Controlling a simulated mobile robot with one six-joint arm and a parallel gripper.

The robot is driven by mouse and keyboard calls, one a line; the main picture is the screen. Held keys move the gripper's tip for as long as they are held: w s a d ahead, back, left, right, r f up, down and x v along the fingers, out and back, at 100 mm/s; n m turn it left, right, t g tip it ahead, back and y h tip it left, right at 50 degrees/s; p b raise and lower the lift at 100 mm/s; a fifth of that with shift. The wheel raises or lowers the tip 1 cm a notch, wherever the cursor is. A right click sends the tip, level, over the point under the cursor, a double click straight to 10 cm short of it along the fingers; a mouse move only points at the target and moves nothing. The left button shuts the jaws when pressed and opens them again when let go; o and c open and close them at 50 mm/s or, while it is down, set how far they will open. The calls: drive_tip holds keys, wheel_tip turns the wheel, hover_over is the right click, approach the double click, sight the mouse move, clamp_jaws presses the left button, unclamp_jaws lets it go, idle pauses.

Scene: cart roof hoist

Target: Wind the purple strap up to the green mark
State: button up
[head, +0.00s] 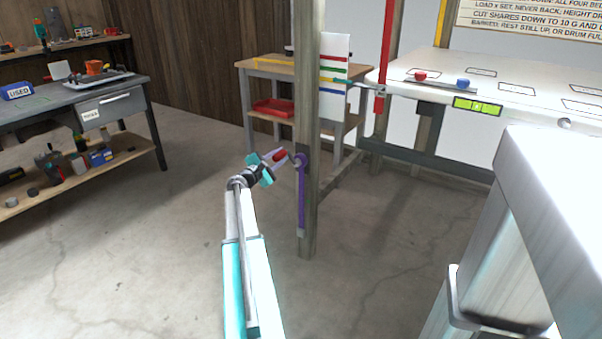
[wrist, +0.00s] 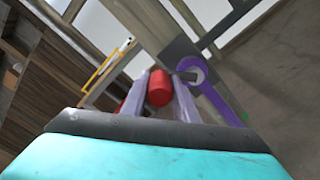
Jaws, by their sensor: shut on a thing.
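My gripper (head: 277,158) is at the wooden post, its two fingers shut on a red knob (wrist: 159,88), which also shows in the head view (head: 280,155). Beside the knob, a purple ring sits around a grey hub on the post. The purple strap (head: 302,200) runs down the post from this ring to a pale end piece. It also shows in the wrist view (wrist: 215,98). A white board (head: 341,48) on the post carries several coloured stripes, one of them green (head: 334,70). A small green spot (wrist: 245,116) shows near the strap in the wrist view.
A white-topped bed (head: 520,80) stands behind at right, with a red strap (head: 386,50) hanging at its near corner. A grey workbench (head: 60,105) stands at left. A large pale metal body (head: 540,220) fills the right foreground. Floor around the post is clear.

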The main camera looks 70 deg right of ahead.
drive_tip(key=shift+w+f, duration=0.15)
drive_tip(key=shift+f, duration=0.35)
drive_tip(key=shift+w+f, duration=0.15)
drive_tip(key=shift+f, duration=0.35)
drive_tip(key=shift+c, duration=0.2)
drive_tip(key=shift+s, duration=0.1)
drive_tip(key=shift+f+b, duration=0.2)
drive_tip(key=shift+b, duration=0.1)
drive_tip(key=shift+w+d+f+b, duration=0.15)
drive_tip(key=shift+w+f+b, duration=0.1)
drive_tip(key=shift+f+b, duration=0.35)
drive_tip(key=shift+w+d+f+b, duration=0.1)
drive_tip(key=shift+w+f+b, duration=0.15)
drive_tip(key=shift+f+b, duration=0.3)
drive_tip(key=shift+w+f, duration=0.1)
